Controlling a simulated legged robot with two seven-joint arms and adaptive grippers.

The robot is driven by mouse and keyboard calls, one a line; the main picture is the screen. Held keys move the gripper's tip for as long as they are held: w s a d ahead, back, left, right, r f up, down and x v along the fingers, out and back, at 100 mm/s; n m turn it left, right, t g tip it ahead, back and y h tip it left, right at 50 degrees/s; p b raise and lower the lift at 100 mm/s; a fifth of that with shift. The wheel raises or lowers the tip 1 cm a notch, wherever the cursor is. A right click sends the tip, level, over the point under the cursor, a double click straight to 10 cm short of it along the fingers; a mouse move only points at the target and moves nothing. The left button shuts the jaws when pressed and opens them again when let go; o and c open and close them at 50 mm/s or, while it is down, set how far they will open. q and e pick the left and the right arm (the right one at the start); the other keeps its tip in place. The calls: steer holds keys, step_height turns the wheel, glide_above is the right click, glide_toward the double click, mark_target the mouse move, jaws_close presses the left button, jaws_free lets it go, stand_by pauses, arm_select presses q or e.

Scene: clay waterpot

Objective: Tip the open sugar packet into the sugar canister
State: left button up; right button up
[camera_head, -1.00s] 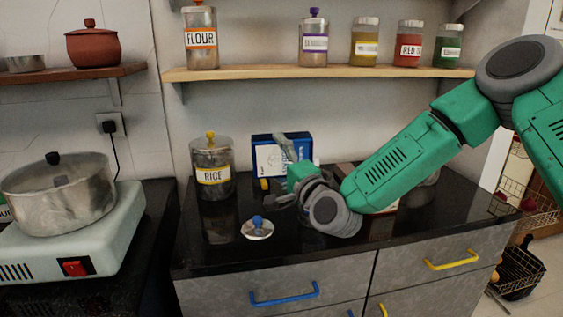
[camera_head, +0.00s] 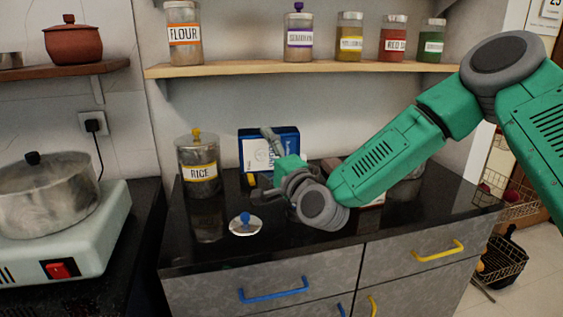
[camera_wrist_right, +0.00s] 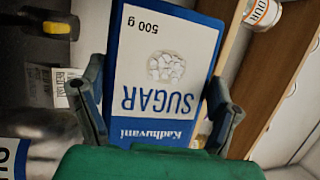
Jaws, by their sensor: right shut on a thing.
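The blue and white sugar packet (camera_head: 257,150) is in my right gripper (camera_head: 267,165), above the counter to the right of the rice jar. In the right wrist view the packet (camera_wrist_right: 165,70) lies between both fingers, its print upside down in that picture. Its opening cannot be made out. A lid with a blue knob (camera_head: 245,225) lies on the counter in front. The sugar canister is not clear in the head view. A glass jar with a blue-edged label starting with S (camera_wrist_right: 12,158) shows at the lower left of the wrist view. My left gripper is not in view.
The rice jar (camera_head: 198,165) stands left of the packet. A shelf (camera_head: 300,68) with several jars runs above. A stove with a steel pot (camera_head: 45,190) is at the left. The counter's front edge is near the lid.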

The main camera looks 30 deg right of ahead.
steer(key=shift+s+d+r+m+t+h+b, duration=0.1)
steer(key=shift+d+r+m+t+h+b, duration=0.15)
steer(key=shift+m+b, duration=0.4)
steer(key=shift+s+d+r+m+t+h+b, duration=0.15)
steer(key=shift+r+m+b, duration=0.2)
steer(key=shift+b, duration=0.5)
stand_by(3.0)
steer(key=shift+w+r, duration=0.1)
steer(key=shift+r, duration=0.05)
